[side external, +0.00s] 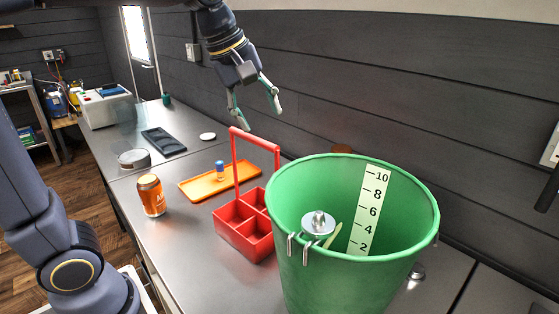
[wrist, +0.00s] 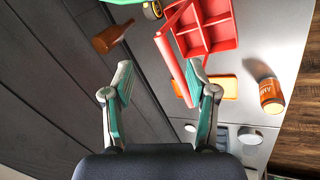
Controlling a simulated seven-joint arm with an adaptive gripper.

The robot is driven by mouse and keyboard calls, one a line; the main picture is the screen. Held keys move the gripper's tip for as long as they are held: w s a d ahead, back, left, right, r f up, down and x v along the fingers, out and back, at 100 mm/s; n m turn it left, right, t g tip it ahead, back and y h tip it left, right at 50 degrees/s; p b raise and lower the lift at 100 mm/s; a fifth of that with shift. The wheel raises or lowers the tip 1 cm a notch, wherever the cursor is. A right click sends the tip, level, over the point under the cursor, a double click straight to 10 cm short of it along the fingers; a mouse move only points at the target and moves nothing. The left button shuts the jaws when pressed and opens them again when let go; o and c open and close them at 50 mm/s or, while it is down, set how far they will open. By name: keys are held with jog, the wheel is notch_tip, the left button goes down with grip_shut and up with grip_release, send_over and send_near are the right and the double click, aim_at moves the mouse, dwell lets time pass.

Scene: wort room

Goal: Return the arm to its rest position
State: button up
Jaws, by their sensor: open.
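My gripper (side external: 257,110) is open and empty, hanging in the air near the dark back wall with its fingers pointing down. In the side view it appears above the handle of a red caddy (side external: 240,240). The wrist view shows the two spread fingers of my gripper (wrist: 158,80) with nothing held between them. The red caddy (wrist: 209,42) lies beyond the fingers there, its handle passing near the right fingertip.
A large green bucket (side external: 300,265) with a scale stands at front right, metal parts hooked on its rim. An orange tray (side external: 200,190), an orange can (side external: 151,196) and a dark tray (side external: 163,142) sit on the counter. The wrist view shows a brown bottle (wrist: 112,38).

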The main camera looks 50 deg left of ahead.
jog(key=s+f+m, duration=0.4)
jog(key=s+m, duration=0.3)
jog(key=s+f+m+t, duration=0.1)
jog(key=s+f+m, duration=0.4)
jog(key=s, duration=0.3)
jog(key=shift+s+f+m+y, duration=0.25)
jog(key=shift+m+y, duration=0.15)
jog(key=shift+m, duration=0.5)
